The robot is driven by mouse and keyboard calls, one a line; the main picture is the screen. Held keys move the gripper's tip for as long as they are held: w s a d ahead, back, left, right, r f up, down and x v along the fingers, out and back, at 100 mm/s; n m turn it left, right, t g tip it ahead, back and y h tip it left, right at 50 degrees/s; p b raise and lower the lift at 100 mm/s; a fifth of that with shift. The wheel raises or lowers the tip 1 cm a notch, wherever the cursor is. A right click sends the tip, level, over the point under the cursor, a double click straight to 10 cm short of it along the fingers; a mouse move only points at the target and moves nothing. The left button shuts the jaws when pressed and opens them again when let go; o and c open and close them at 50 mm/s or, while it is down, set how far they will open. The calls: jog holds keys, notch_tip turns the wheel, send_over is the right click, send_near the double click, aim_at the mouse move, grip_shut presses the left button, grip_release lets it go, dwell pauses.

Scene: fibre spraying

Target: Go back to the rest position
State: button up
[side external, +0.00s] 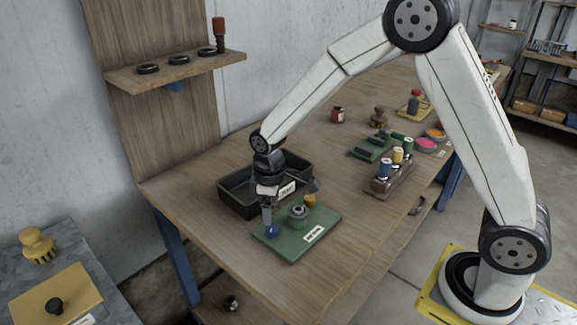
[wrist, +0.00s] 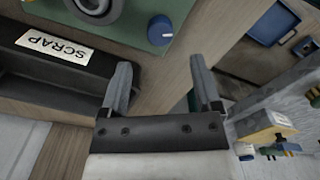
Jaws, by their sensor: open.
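My gripper (side external: 290,204) is open and empty, low over the workbench by the black tray and the green plate. In the wrist view its two fingers (wrist: 160,72) stand wide apart with nothing between them. The green plate (side external: 286,250) carries a grey ring-shaped fitting (side external: 298,213), a blue knob (side external: 272,232) and a yellow knob (side external: 310,200). In the side view one finger overlaps the blue knob; in the wrist view the blue knob (wrist: 160,30) lies beyond the fingertips, apparently apart from them. My gripper hides part of the tray.
The black tray (side external: 234,204), labelled SCRAP in the wrist view (wrist: 55,46), sits beside the plate. A rack of spools (side external: 390,186), green blocks (side external: 368,150) and a red jar (side external: 337,115) stand farther right. A wooden shelf (side external: 200,68) juts out at the left. The bench front is clear.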

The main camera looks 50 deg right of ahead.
jog(key=shift+r, duration=0.85)
jog(key=shift+s, duration=0.1)
jog(key=shift+s+d+r, duration=0.1)
jog(key=shift+s+d, duration=0.1)
jog(key=s+d+r+m+t, duration=0.1)
jog(key=s+d+m, duration=0.1)
jog(key=s, duration=0.5)
jog(key=s+d+r+m+t, duration=0.1)
jog(key=s+d+m, duration=0.2)
jog(key=s, duration=0.4)
jog(key=shift+s+r+m+t, duration=0.2)
jog(key=shift+m+t, duration=0.1)
jog(key=shift+m, duration=0.3)
jog(key=shift+w, duration=0.15)
